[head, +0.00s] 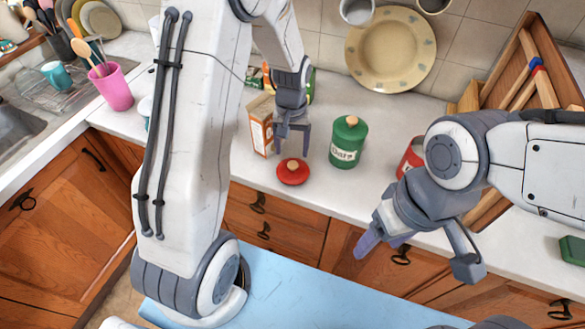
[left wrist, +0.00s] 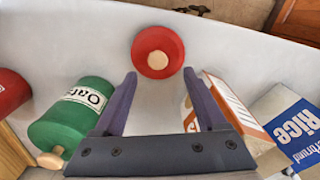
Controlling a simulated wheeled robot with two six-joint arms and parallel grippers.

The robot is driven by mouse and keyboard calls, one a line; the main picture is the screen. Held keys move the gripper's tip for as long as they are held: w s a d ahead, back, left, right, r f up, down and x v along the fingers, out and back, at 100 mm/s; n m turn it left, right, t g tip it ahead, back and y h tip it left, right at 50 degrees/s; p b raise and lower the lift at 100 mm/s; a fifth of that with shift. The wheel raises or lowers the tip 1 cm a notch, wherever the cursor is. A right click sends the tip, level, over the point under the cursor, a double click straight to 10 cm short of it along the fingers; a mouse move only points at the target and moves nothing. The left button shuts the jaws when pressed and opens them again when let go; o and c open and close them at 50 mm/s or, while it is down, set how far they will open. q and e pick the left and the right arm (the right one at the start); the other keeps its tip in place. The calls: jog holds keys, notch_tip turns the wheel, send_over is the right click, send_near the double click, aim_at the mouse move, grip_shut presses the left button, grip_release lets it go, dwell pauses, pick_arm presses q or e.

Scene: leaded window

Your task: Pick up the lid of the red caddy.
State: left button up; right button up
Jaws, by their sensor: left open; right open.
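The red lid (head: 283,177) with a pale wooden knob lies on the white counter, knob up. It also shows in the left wrist view (left wrist: 145,45), just beyond my fingertips. My left gripper (head: 292,152) is open and empty, pointing down above and just behind the lid, apart from it; its fingers also show in the left wrist view (left wrist: 160,76). The red caddy (head: 408,158) stands farther right, partly hidden by my right arm; part shows at the left wrist view's left edge (left wrist: 10,92). My right gripper (head: 418,258) is open and empty in front of the counter.
A green oats canister (head: 346,152) with a wooden knob stands right of my left gripper. An orange-and-white box (head: 260,128) stands close on its left. A blue rice box (left wrist: 292,125) shows in the left wrist view. The counter around the lid's front is clear.

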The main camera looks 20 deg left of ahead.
aim_at(293, 164)
pick_arm(q)
jog(key=shift+d+f+p, duration=0.2)
jog(key=shift+f+p, duration=0.8)
jog(key=shift+f, duration=1.95)
grip_shut()
